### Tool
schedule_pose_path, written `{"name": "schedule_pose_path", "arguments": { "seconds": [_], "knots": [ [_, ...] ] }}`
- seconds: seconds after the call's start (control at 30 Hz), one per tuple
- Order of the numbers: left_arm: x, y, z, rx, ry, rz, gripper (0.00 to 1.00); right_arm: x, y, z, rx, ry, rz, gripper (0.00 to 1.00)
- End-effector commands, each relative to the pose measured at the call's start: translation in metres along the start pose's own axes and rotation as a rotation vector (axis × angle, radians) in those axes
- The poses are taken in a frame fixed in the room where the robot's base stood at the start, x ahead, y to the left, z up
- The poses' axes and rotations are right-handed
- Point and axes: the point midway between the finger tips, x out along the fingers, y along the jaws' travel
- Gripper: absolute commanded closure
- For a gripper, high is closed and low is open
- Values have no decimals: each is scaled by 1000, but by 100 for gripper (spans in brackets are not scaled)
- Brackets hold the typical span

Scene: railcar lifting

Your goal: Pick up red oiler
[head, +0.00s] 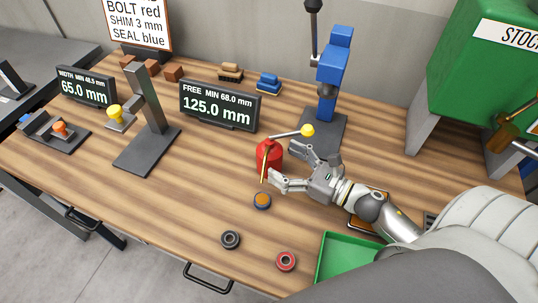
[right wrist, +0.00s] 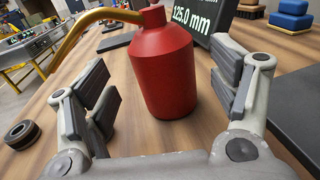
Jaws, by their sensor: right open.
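The red oiler (head: 268,157) stands upright on the wooden workbench, near the middle in the head view. It has a red body and a thin brass spout. In the right wrist view the red oiler (right wrist: 165,68) stands between and just beyond the fingers, with its spout reaching to the left. My right gripper (head: 292,169) is open, with its fingers toward the oiler. In the right wrist view the right gripper (right wrist: 165,105) shows its two fingers wide apart, one on each side of the oiler. Whether a finger touches the oiler I cannot tell. My left gripper is not in view.
A display (head: 218,106) reads 125.0 mm. Small rings (head: 230,239) lie in front, beside a green tray (head: 345,255). A dark gauge stand (head: 150,110) is to the left.

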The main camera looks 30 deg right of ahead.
Motion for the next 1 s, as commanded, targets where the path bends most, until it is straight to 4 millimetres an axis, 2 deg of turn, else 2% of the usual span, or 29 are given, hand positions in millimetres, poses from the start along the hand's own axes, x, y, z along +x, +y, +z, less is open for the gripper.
{"name": "schedule_pose_path", "arguments": {
  "seconds": [0.17, 0.3, 0.43, 0.77, 1.0],
  "knots": [
    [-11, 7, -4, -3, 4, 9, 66, 14, -1, 4, 0, -1, 1, 19],
    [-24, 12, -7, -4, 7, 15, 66, 33, -3, 7, 2, -2, 0, 19],
    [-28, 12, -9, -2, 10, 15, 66, 47, -3, 4, 2, -2, 0, 19],
    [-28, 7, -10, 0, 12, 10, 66, 54, -2, 1, 2, 0, 1, 19],
    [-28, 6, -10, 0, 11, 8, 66, 53, -2, 1, 1, 0, 1, 48]
  ]
}}
